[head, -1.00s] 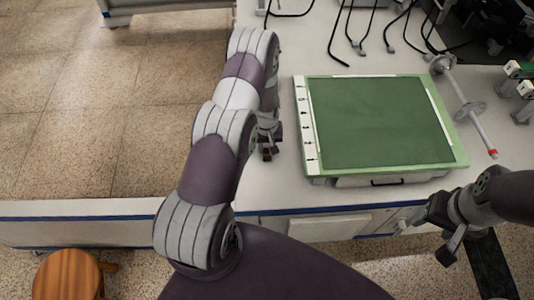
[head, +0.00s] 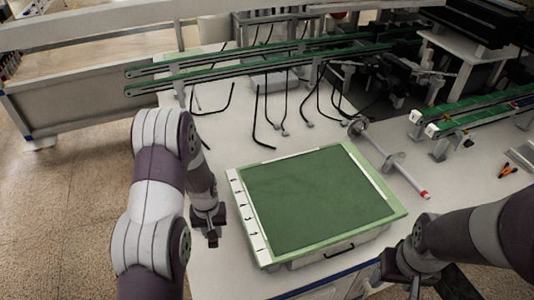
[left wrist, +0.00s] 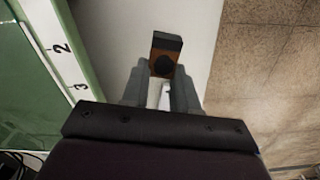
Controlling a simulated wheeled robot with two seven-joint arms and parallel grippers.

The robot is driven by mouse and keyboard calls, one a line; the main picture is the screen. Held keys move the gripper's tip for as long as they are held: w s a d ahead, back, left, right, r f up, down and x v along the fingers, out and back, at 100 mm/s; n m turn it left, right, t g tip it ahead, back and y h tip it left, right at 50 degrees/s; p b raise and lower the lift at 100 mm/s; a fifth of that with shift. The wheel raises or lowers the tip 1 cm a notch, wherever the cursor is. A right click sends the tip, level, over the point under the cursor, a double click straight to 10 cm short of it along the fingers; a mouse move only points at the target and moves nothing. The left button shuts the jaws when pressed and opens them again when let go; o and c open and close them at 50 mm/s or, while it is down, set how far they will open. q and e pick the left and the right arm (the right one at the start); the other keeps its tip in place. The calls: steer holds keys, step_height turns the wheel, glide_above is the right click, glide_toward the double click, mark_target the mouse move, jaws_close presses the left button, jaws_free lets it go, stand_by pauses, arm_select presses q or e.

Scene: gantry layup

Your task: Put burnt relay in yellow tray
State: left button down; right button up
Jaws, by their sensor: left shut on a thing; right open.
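My left gripper (head: 211,230) is shut on a small dark block with an orange-brown face, which I take to be the burnt relay (left wrist: 167,57). The left wrist view shows the relay between the fingertips, over the white bench beside the numbered edge of the green board. In the head view the relay is small and dark at the fingertips. My right gripper (head: 396,282) is open and empty near the front edge of the bench, at the bottom right. I see no yellow tray in either view.
A green board (head: 318,198) with a numbered strip lies between my grippers. A grey rod with discs and a red tip (head: 388,158) lies behind it. Black cables (head: 262,118) and green rails (head: 230,72) stand further back. Orange-handled pliers (head: 506,169) lie at right.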

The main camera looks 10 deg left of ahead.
arm_select(q)
steer(key=d+r+m+p, duration=0.4)
steer(key=d+r+p, duration=0.35)
steer(key=r, duration=0.55)
arm_select(e)
step_height(320, 180, up, 9)
arm_select(q)
steer(key=n+b, duration=0.4)
steer(key=b, duration=1.2)
glide_above(218, 259)
step_height(218, 259, down, 15)
steer(key=shift+w+d+r, duration=0.1)
steer(key=shift+r, duration=0.05)
steer(key=shift+a+n, duration=0.25)
steer(key=shift+n, duration=0.55)
steer(key=shift+f+n+p, duration=0.35)
steer(key=shift+f+n, duration=0.05)
step_height(218, 259, down, 9)
steer(key=shift+d+r+b, duration=0.1)
steer(key=shift+b, duration=0.75)
arm_select(e)
step_height(218, 259, down, 17)
steer(key=shift+w+a+r, duration=0.15)
steer(key=shift+w, duration=0.1)
arm_select(q)
steer(key=shift+f, duration=0.25)
